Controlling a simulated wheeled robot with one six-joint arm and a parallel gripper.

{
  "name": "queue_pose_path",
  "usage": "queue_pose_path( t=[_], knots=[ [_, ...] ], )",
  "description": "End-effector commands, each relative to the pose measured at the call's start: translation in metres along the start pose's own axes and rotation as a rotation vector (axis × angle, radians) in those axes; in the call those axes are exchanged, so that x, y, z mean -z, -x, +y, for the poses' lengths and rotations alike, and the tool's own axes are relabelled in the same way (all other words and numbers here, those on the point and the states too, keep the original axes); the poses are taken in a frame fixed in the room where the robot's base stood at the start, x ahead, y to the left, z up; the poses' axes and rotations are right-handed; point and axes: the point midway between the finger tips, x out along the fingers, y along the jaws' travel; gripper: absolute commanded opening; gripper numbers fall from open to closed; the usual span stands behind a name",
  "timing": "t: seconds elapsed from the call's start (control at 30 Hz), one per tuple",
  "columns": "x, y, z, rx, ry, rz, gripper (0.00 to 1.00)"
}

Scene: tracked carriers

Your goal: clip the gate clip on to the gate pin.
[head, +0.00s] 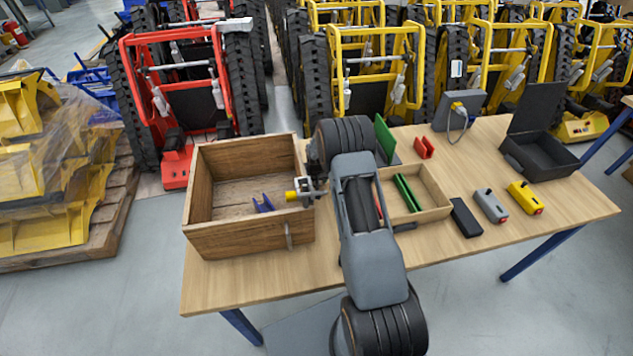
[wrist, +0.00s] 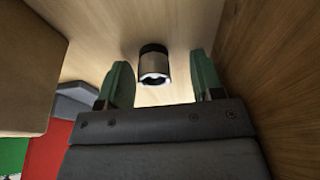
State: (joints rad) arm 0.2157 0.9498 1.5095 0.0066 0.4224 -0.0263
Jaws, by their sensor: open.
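My gripper (wrist: 160,72) shows in the wrist view with its two green fingers apart, one on each side. A short dark and silver cylinder (wrist: 153,64) with a bright end shows between the fingers, with gaps to both; I cannot tell whether it is the gate pin. In the head view my arm hides much of the area by the gripper. A yellow-ended metal fitting (head: 296,195) is at the wooden crate's right side. A blue clip-shaped piece (head: 263,204) lies in the crate. I cannot tell which piece is the gate clip.
The wooden crate (head: 215,243) stands on the table's left part. A shallow tray (head: 432,181) with green pieces (head: 407,193) is right of my arm. A red piece (head: 424,147), hand-held devices (head: 490,205) and an open black case (head: 540,155) stand further right. The table's front left is bare.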

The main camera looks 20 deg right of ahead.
Motion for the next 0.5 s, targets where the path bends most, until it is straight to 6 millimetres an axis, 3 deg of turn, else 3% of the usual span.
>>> queue_pose_path(
  t=[0.3,0.5],
  knots=[
    [-0.0046,0.0088,0.0049,0.001,-0.006,0.013,0.61],
    [-0.0051,0.0092,0.0043,0.001,-0.006,0.012,0.41]
  ],
)
